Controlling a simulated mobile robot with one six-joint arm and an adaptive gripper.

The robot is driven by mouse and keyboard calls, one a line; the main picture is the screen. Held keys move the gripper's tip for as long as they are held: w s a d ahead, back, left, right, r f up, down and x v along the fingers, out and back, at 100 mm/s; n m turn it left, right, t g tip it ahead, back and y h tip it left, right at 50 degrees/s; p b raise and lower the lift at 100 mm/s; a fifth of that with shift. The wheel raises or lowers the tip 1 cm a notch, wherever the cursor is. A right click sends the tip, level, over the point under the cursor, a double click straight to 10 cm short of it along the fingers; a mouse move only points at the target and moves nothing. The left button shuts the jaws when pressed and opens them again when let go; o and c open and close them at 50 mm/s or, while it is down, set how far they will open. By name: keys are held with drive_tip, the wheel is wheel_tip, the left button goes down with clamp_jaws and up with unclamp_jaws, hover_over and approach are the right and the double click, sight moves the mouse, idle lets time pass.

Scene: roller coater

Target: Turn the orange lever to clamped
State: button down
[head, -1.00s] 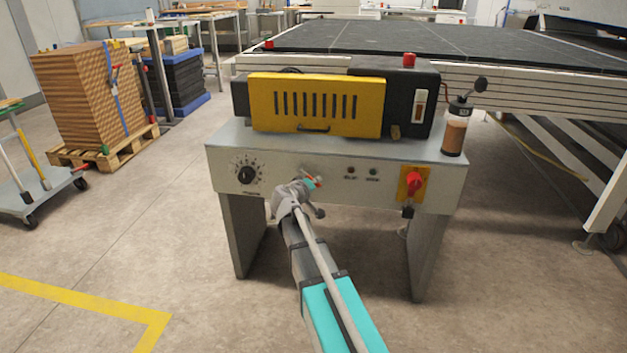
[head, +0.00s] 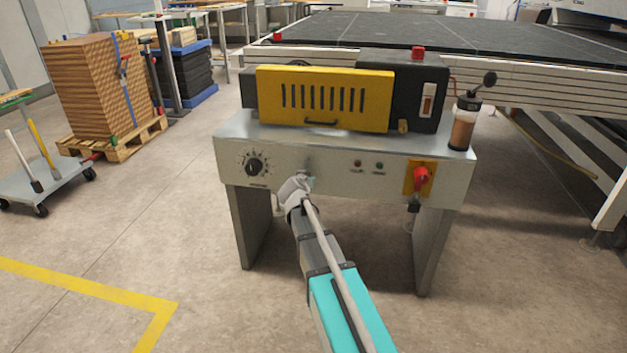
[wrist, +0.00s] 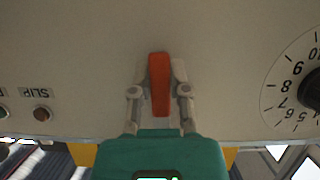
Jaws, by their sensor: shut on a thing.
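The orange lever (wrist: 159,72) is on the grey front panel of the coater (head: 330,165). In the wrist view it lies upright in the picture, between the two grey fingers of my gripper (wrist: 159,95). The fingers are closed on it from both sides. In the head view my gripper (head: 300,188) is at the lower middle of the front panel, between the dial and the small lamps. The lever is hidden there behind my gripper, and no clamped mark can be read.
A black dial (head: 254,167) is left of my gripper, and it also shows in the wrist view (wrist: 309,90). A red switch on a yellow plate (head: 420,178) is on the right. A bottle (head: 463,128) stands on the right end. The floor in front is clear.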

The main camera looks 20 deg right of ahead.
sight(309, 152)
drive_tip(key=shift+a+m, duration=0.25)
drive_tip(key=shift+m, duration=0.05)
drive_tip(key=c, duration=0.6)
unclamp_jaws()
drive_tip(key=shift+r, duration=0.1)
wheel_tip(309, 152, up, 9)
drive_tip(key=p, duration=0.9)
drive_tip(key=shift+w+r, duration=0.1)
drive_tip(key=shift+r+p, duration=0.1)
drive_tip(key=shift+p, duration=0.25)
drive_tip(key=shift+r, duration=0.25)
drive_tip(key=shift+d+f, duration=0.1)
